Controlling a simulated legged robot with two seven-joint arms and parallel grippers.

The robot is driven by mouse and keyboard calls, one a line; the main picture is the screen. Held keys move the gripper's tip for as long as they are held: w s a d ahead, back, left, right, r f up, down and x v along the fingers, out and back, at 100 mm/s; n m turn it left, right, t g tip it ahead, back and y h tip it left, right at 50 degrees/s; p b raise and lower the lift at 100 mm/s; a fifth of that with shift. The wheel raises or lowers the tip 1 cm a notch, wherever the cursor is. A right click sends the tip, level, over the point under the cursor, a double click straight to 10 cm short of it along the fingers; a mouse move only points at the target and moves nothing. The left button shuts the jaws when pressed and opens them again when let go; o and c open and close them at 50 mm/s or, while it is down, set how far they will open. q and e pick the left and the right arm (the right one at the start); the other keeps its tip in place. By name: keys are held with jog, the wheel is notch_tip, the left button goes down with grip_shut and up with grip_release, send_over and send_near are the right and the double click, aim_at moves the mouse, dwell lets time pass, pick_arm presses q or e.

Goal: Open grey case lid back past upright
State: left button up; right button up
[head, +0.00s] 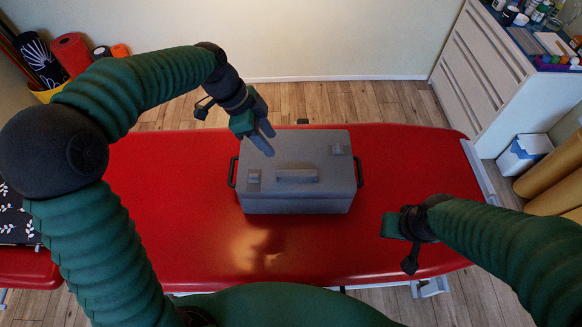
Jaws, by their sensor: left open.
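The grey case (300,203) stands on the red padded table, its lid (312,150) shut. A handle (297,175) lies on the lid's middle, with a latch (254,177) on the left and another (338,150) on the right. Black side handles (232,172) stick out at both ends. My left gripper (265,140) is open and empty by the case's back left corner, its fingers pointing down toward the lid; I cannot tell whether they touch it. My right gripper (406,240) is over the table's front right, apart from the case; its jaws are not clearly visible.
The red table (185,215) is clear left and right of the case. A white drawer cabinet (485,60) with bottles on top stands at the back right. Rolled mats (552,165) and a white-blue box (523,153) are at the right. A red roll (71,52) stands back left.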

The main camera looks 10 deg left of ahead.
pick_arm(q)
send_near(296, 173)
jog(key=x, duration=0.6)
jog(key=shift+d+f, duration=0.2)
jog(key=shift+d, duration=0.4)
jog(key=shift+f, duration=0.3)
jog(key=shift+a+f, duration=0.15)
jog(key=shift+a, duration=0.4)
jog(key=shift+d, duration=0.1)
jog(key=c, duration=0.4)
jog(key=shift+d, duration=0.35)
grip_shut()
pick_arm(e)
jog(key=shift+w+d, duration=0.1)
jog(key=shift+d, duration=0.1)
pick_arm(q)
jog(key=shift+w+a, duration=0.1)
jog(key=shift+a, duration=0.1)
pick_arm(e)
jog(key=shift+a, duration=0.1)
